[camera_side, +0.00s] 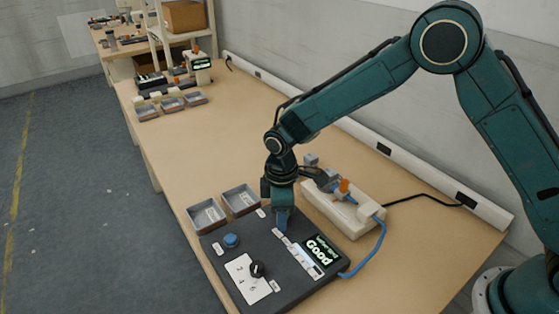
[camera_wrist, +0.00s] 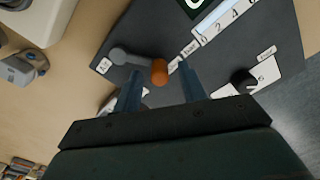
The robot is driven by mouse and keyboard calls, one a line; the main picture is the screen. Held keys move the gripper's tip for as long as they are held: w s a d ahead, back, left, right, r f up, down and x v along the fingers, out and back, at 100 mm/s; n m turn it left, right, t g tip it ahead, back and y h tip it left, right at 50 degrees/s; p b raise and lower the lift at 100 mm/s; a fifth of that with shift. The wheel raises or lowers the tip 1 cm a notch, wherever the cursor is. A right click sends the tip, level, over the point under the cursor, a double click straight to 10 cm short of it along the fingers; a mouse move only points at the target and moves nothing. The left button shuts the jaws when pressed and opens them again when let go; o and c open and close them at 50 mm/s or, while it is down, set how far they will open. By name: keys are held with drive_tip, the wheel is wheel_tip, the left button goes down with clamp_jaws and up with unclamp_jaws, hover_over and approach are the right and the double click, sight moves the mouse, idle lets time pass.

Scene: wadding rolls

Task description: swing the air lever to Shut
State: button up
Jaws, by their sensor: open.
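The air lever (camera_wrist: 130,58) shows in the wrist view as a grey arm on the dark control panel (camera_side: 222,262), with an orange knob (camera_wrist: 160,72) at its end. The lever points right from its pivot, its knob beside a small white label that is hard to read; another label lies left of the pivot. My gripper (camera_side: 283,217) is low over the panel's back part. Its two blue fingers are apart in the wrist view, with the knob seen in the gap between them. I cannot tell whether they touch it. In the side view the gripper hides the lever.
A lit display (camera_side: 318,250) reads Good. A blue button (camera_side: 231,240) and black dial (camera_side: 257,269) stand on the panel. Two grey trays (camera_side: 207,215) sit behind it. A cream unit (camera_side: 335,213) with a blue hose (camera_side: 377,243) stands close on the right.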

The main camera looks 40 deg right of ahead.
wheel_tip(320, 180, up, 14)
drive_tip(key=shift+f, duration=0.25)
idle(0.3)
idle(0.3)
drive_tip(key=s+d+r+m+t, duration=0.3)
drive_tip(key=s+d+r+m, duration=0.3)
drive_tip(key=s+d+r, duration=0.65)
drive_tip(key=s+d+m+t, duration=0.1)
drive_tip(key=s+d+m, duration=0.1)
drive_tip(key=s, duration=0.5)
drive_tip(key=s+d+m+t, duration=0.1)
drive_tip(key=s+d+m, duration=0.2)
drive_tip(key=s, duration=0.5)
drive_tip(key=shift+s+d+m+t, duration=0.15)
drive_tip(key=shift+d+m+t, duration=0.15)
drive_tip(key=shift+d, duration=0.6)
